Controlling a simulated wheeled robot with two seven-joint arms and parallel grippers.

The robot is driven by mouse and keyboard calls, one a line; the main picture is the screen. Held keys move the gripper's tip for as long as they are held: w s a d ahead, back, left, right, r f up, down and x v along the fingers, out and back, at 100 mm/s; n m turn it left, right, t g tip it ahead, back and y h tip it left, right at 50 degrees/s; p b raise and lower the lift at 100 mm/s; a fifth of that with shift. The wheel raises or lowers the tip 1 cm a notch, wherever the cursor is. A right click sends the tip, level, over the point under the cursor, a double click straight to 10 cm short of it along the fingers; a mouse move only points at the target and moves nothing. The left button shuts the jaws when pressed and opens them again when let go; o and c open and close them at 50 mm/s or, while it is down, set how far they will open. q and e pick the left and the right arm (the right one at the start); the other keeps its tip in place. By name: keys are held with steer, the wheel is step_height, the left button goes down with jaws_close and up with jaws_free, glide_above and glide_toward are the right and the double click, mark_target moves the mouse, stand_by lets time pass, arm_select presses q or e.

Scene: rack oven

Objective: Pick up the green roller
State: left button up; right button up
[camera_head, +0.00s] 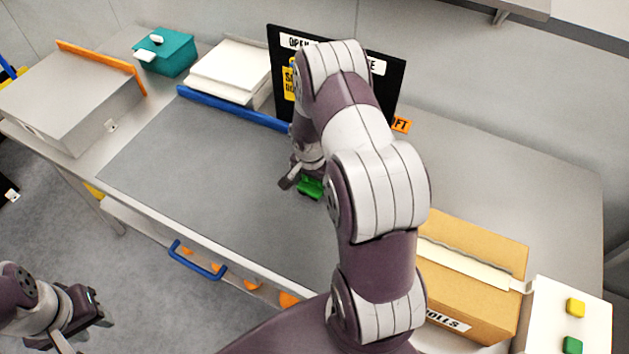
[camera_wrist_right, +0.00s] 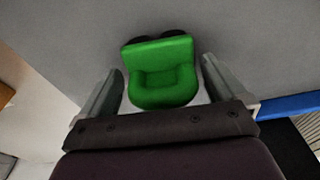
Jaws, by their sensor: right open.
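The green roller (camera_head: 311,187) is a small bright green block with dark wheels on the grey mat of the table. In the right wrist view the green roller (camera_wrist_right: 161,72) sits between the two open fingers of my right gripper (camera_wrist_right: 163,92), with a gap on each side. In the head view my right gripper (camera_head: 298,180) is down at the roller, and my arm hides part of the scene there. My left gripper (camera_head: 90,305) is low at the bottom left, away from the table; its finger gap is not clear.
A grey mat (camera_head: 190,165) covers the left table, with a blue bar (camera_head: 232,108) behind it. A black sign board (camera_head: 392,85) stands at the back. A cardboard box (camera_head: 475,295) is at the right, a grey metal box (camera_head: 70,100) and teal box (camera_head: 170,55) at the left.

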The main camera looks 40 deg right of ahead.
steer(key=shift+w+f, duration=0.2)
steer(key=shift+f, duration=0.1)
steer(key=shift+s, duration=0.1)
steer(key=c, duration=1)
steer(key=shift+c, duration=0.9)
steer(key=shift+r, duration=0.15)
steer(key=shift+r, duration=0.3)
step_height(320, 180, up, 3)
steer(key=shift+f+b, duration=0.15)
steer(key=shift+b, duration=0.4)
steer(key=s+d+r+b, duration=0.1)
steer(key=s+d+r, duration=0.6)
steer(key=s, duration=0.1)
steer(key=shift+s+d+r+b, duration=0.3)
steer(key=shift+s+d+b, duration=0.05)
steer(key=shift+s+b, duration=0.05)
